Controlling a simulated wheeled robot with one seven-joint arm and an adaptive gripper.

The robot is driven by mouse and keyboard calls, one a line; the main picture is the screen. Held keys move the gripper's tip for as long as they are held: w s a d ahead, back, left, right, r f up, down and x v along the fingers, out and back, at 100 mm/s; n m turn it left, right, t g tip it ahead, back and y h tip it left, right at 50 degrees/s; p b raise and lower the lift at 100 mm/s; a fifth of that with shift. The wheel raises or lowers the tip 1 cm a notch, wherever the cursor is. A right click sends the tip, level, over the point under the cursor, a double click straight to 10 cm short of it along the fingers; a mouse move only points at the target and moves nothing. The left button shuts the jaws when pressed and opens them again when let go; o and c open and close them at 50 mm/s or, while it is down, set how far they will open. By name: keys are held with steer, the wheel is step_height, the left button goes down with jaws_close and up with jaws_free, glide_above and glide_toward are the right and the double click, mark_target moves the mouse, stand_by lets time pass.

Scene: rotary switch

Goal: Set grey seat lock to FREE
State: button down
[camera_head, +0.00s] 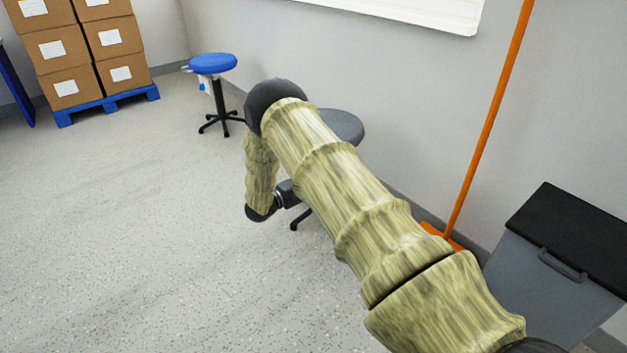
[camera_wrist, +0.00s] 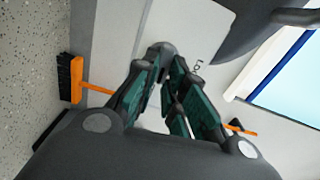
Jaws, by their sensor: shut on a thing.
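The grey stool (camera_head: 345,125) stands by the wall, partly hidden behind my arm in the head view. Its dark grey seat (camera_wrist: 265,25) fills the upper right of the wrist view. A pale label plate (camera_wrist: 200,30) below the seat carries small lettering, partly hidden, that seems to start with "LO". The rounded dark grey seat lock knob (camera_wrist: 160,49) shows at my fingertips in front of this plate. My gripper (camera_wrist: 168,75) is shut on the knob, and its fingers hide much of it. I cannot read the lock's setting. In the head view my arm mostly covers the gripper.
A blue stool (camera_head: 213,63) stands further left along the wall. Boxes on a blue pallet (camera_head: 105,104) are at the back left. An orange-handled broom (camera_head: 490,120) leans on the wall, near a grey bin (camera_head: 545,285) with a black lid. The floor at left is clear.

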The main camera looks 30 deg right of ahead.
steer(key=shift+f+m, duration=0.1)
steer(key=shift+m, duration=0.4)
steer(key=c, duration=1.5)
jaws_free()
steer(key=shift+a, duration=0.1)
steer(key=a, duration=0.8)
steer(key=s+a, duration=0.1)
steer(key=a, duration=0.2)
steer(key=shift+a, duration=0.4)
